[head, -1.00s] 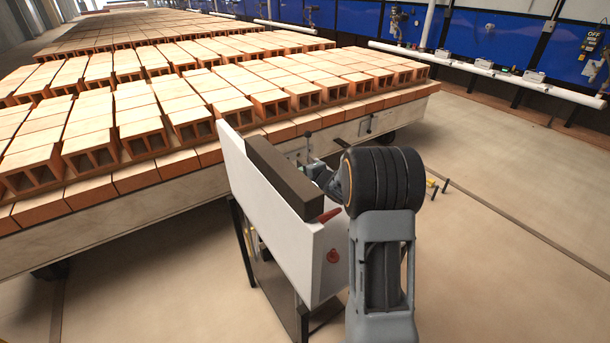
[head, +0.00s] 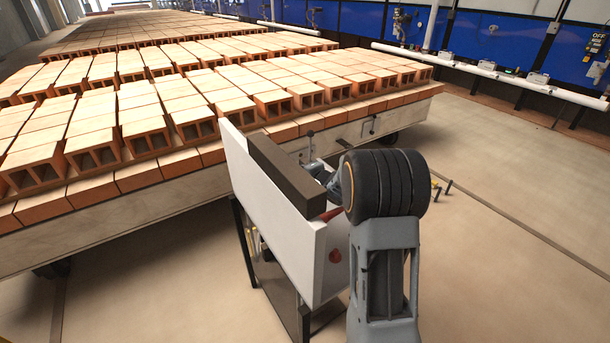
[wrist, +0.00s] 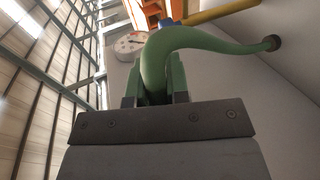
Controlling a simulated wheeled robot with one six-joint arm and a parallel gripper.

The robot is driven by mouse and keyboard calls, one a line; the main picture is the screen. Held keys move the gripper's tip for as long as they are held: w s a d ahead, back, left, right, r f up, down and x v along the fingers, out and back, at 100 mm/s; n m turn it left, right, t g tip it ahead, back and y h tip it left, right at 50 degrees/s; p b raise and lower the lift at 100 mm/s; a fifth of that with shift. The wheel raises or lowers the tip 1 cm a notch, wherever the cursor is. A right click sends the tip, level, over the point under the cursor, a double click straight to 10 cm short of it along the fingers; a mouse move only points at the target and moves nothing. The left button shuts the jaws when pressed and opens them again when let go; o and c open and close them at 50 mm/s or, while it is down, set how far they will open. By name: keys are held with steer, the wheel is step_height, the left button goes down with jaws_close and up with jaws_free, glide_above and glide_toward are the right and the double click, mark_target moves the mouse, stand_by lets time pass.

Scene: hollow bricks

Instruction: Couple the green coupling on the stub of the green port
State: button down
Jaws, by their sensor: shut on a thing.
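In the wrist view, my gripper (wrist: 157,90) is shut on a green piece, which I take to be the green coupling (wrist: 153,88). The jaws and the hose hide most of it. A green hose (wrist: 205,39) arches up from it and bends right to a dark fitting on a pale wall. I cannot make out the green port or its stub, nor whether the coupling touches it. In the head view, my gripper is hidden behind the white panel and my arm.
A white panel (head: 285,225) with a dark top block (head: 287,175) stands before the brick cart (head: 150,210).

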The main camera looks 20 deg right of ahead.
steer(key=shift+s+a+b, duration=0.2)
steer(key=shift+a+b, duration=0.7)
steer(key=shift+a, duration=0.35)
steer(key=shift+d, duration=0.3)
steer(key=shift+w+d+p, duration=0.25)
steer(key=shift+d+p, duration=0.15)
steer(key=shift+d, duration=0.75)
steer(key=shift+b, duration=0.6)
stand_by(1.2)
steer(key=shift+s+a+b, duration=0.15)
steer(key=shift+a+b, duration=0.45)
steer(key=shift+a, duration=0.1)
steer(key=shift+s+a+b, duration=0.15)
steer(key=shift+a+b, duration=0.4)
steer(key=shift+a, duration=0.15)
steer(key=c, duration=1)
jaws_free()
steer(key=shift+a+f, duration=0.1)
steer(key=shift+s, duration=0.15)
